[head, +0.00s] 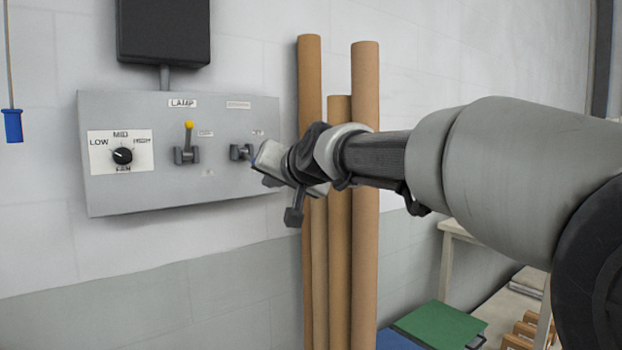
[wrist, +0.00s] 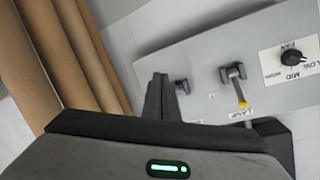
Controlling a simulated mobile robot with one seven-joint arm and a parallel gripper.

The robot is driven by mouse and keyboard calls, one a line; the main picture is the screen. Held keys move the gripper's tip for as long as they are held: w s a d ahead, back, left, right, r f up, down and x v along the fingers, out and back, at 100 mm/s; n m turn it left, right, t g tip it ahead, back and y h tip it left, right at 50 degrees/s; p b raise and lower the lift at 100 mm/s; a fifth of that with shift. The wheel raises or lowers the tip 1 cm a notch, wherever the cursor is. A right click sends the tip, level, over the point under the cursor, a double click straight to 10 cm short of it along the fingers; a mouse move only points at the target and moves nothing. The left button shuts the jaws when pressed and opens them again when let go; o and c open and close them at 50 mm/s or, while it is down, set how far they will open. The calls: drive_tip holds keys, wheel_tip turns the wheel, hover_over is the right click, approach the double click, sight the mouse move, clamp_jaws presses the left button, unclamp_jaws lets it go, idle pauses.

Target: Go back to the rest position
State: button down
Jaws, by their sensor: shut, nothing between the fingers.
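My gripper (head: 264,163) is in front of the right part of the grey control panel (head: 138,188) in the head view, at the end of my outstretched arm. In the wrist view its dark fingers (wrist: 156,96) are together with nothing between them. The right-hand lever (head: 240,152) is close to the fingertips; whether they touch cannot be told. That lever also shows just right of the fingers in the wrist view (wrist: 182,86). The lamp lever (head: 188,142) has a yellow tip that points up. The fan knob (head: 122,156) is at the panel's left.
Several tall brown rolls (head: 364,240) stand against the wall behind my gripper. A black box (head: 163,30) is above the panel. A blue handle (head: 13,125) hangs at the far left. A green flat item (head: 440,325) and a light stand (head: 447,265) are at lower right.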

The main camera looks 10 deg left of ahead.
drive_tip(key=shift+s+d+f, duration=0.2)
drive_tip(key=shift+s+f, duration=0.05)
drive_tip(key=shift+f, duration=0.15)
drive_tip(key=s+d+f+g+h, duration=0.15)
drive_tip(key=s+d+f, duration=0.25)
drive_tip(key=d, duration=0.4)
drive_tip(key=s+d+f+h, duration=0.3)
drive_tip(key=s+d, duration=0.1)
drive_tip(key=d, duration=0.3)
drive_tip(key=s+d+f+m+g+h, duration=0.1)
drive_tip(key=s+d+f+g+h, duration=0.1)
drive_tip(key=s+d+f, duration=0.85)
drive_tip(key=s+d+f+m+g+h, duration=0.1)
drive_tip(key=s+d+f+g+h, duration=0.15)
drive_tip(key=s+d+f, duration=0.8)
wheel_tip(320, 180, up, 30)
drive_tip(key=s+d+p, duration=0.1)
drive_tip(key=s+p, duration=0.1)
drive_tip(key=p, duration=2.5)
drive_tip(key=shift+s, duration=0.15)
